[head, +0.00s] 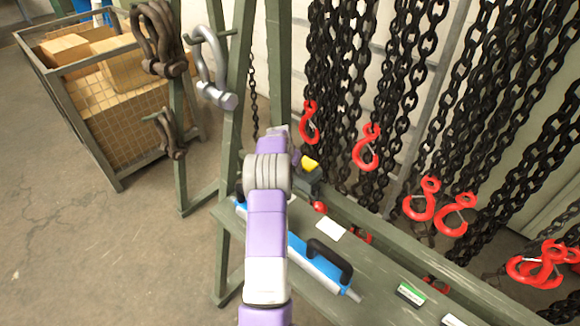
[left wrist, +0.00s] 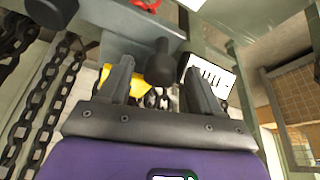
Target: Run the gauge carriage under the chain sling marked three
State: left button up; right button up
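The gauge carriage (head: 308,183) appears to be the grey block with a yellow part and a red ball, on the green bench frame beside my purple arm. The left wrist view shows its grey body (left wrist: 105,35), a black knob and a yellow piece (left wrist: 125,79). My left gripper (left wrist: 157,72) is open, with the black knob between or just beyond its fingertips; contact cannot be told. In the head view my wrist hides the fingers. Black chain slings (head: 335,75) with red hooks hang behind the bench; no number three is legible. My right gripper is out of view.
A blue tool with a black handle (head: 318,262) lies on the bench. A white card with dark bars (left wrist: 207,78) is beside the right finger. Shackles (head: 213,65) and a crate of boxes (head: 120,100) stand left.

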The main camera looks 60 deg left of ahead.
pick_arm(q)
jog(key=p+v, duration=0.1)
jog(key=v, duration=0.6)
jog(key=shift+r, duration=0.3)
jog(key=shift+d+p, duration=0.1)
jog(key=shift+p, duration=0.2)
